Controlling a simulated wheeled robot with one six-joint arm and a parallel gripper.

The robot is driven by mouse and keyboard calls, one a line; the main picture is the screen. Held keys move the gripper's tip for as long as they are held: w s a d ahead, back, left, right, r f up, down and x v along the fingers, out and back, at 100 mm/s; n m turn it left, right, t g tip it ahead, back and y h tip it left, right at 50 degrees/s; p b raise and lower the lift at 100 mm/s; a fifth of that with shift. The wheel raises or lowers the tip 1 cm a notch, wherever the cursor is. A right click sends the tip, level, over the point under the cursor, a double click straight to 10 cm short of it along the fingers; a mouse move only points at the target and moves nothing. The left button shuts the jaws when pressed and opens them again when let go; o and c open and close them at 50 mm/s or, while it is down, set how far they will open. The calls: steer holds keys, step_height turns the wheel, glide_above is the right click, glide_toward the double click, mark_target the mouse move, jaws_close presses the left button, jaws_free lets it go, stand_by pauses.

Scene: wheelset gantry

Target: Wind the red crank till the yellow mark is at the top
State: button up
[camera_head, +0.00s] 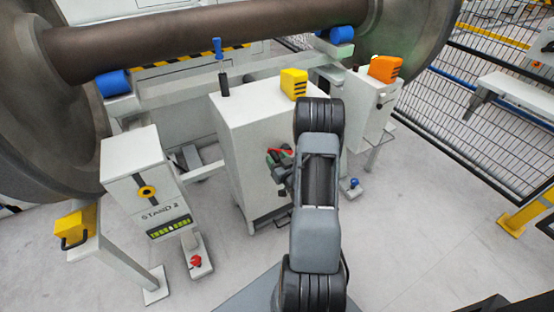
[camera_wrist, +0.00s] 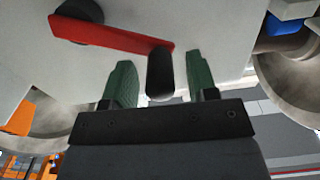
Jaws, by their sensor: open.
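The red crank (camera_wrist: 115,33) lies across the upper part of the wrist view, its left end on a round black hub (camera_wrist: 80,20) on a pale panel. A black handle (camera_wrist: 160,75) hangs from its right end. My gripper (camera_wrist: 159,60) is open, with one green finger on each side of the handle. In the head view a bit of red crank (camera_head: 274,151) shows at the side of the white cabinet (camera_head: 235,140), largely hidden by my arm. I cannot make out a yellow mark at the crank.
A yellow block (camera_head: 293,83) and a black-and-blue lever stand on the cabinet. A box marked STAND 2 (camera_head: 140,165) is at left, with a red button (camera_head: 196,261) below it. The wheelset axle (camera_head: 200,35) spans the back.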

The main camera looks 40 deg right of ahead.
jaws_close()
stand_by(0.5)
